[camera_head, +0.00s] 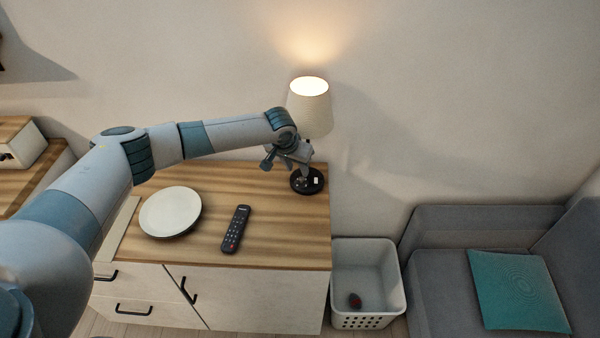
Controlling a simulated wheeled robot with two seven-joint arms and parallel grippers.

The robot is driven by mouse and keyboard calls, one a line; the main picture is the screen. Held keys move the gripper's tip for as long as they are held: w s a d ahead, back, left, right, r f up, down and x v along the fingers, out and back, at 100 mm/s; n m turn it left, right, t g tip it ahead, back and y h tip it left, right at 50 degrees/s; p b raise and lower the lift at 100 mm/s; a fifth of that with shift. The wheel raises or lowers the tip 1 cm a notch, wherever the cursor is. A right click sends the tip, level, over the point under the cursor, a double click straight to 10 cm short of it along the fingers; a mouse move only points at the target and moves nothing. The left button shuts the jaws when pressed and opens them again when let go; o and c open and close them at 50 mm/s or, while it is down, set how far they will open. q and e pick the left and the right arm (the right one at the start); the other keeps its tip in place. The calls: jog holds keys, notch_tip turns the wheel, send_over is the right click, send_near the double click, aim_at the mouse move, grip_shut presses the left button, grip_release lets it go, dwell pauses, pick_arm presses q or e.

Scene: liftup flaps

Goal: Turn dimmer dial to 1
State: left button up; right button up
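A lamp with a lit cream shade (309,108) stands at the back right corner of the wooden cabinet top. Its round black base (307,181) shows a small white part and other small details. I cannot make out a dial or its setting. My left arm reaches in from the left, and my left gripper (303,163) is at the lamp, just above the base and below the shade. The gripper is small and partly hidden by its own wrist, so I cannot tell whether its fingers touch anything. My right gripper is not in view.
A white plate (171,212) and a black remote (236,229) lie on the cabinet top (285,235). A white basket (366,284) with a dark red object (355,300) stands right of the cabinet. A grey sofa (440,285) with a teal cushion (518,290) is further right.

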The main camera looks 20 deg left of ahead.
aim_at(301, 178)
pick_arm(q)
jog(key=shift+p+x, duration=0.5)
jog(key=shift+x, duration=2.75)
grip_shut()
